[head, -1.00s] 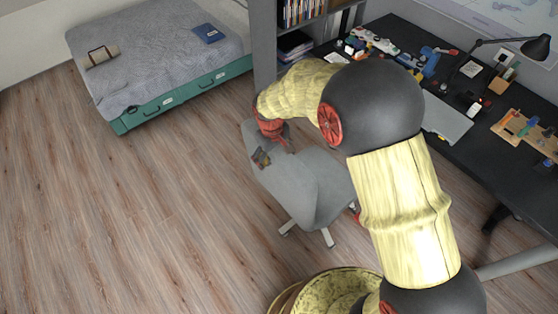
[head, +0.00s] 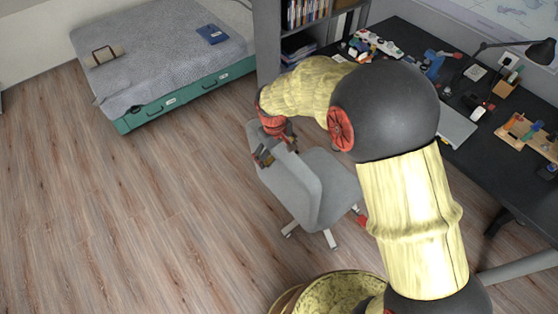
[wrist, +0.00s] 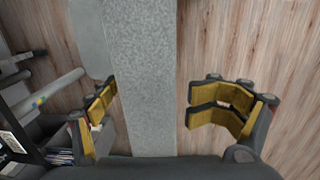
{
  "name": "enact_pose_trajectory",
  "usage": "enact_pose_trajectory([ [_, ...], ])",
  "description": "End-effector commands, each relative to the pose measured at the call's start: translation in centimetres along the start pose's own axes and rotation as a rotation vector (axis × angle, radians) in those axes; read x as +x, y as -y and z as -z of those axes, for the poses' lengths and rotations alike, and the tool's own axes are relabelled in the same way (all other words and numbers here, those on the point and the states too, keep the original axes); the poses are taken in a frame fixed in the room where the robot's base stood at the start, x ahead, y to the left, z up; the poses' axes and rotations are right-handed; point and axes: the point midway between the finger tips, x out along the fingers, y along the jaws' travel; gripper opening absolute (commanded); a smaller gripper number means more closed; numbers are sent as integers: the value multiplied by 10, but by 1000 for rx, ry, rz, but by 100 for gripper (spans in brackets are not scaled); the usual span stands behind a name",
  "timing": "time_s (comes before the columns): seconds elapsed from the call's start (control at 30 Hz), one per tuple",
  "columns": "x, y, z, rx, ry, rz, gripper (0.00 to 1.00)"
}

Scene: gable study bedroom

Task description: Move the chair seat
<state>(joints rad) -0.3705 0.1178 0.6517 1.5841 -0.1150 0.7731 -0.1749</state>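The grey swivel chair stands on the wood floor beside the desk, its backrest (head: 290,184) towards the left and its seat (head: 333,178) to the right. My gripper (head: 264,156) is at the upper left end of the backrest. In the wrist view, the backrest edge (wrist: 140,85) runs between my two yellow-padded fingers (wrist: 152,103). The fingers are spread. The right one is apart from the backrest by a small gap; the left one is close to it, and I cannot tell if it touches. My arm hides part of the chair's right side in the head view.
A black desk (head: 478,150) with tools and a lamp (head: 535,50) stands at the right. A grey shelf (head: 268,45) stands behind the chair. A bed (head: 165,60) with teal drawers is at the upper left. The floor (head: 130,220) on the left is clear.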

Motion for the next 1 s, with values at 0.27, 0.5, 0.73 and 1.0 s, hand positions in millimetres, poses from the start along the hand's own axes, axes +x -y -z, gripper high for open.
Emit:
enact_pose_trajectory([
  [0.27,-59,0,1,0,-4,-1,78],
  [0.5,-90,1,0,-1,-1,0,78],
  [0.73,-97,1,0,-1,1,0,78],
  [1.0,-97,1,0,0,1,0,78],
])
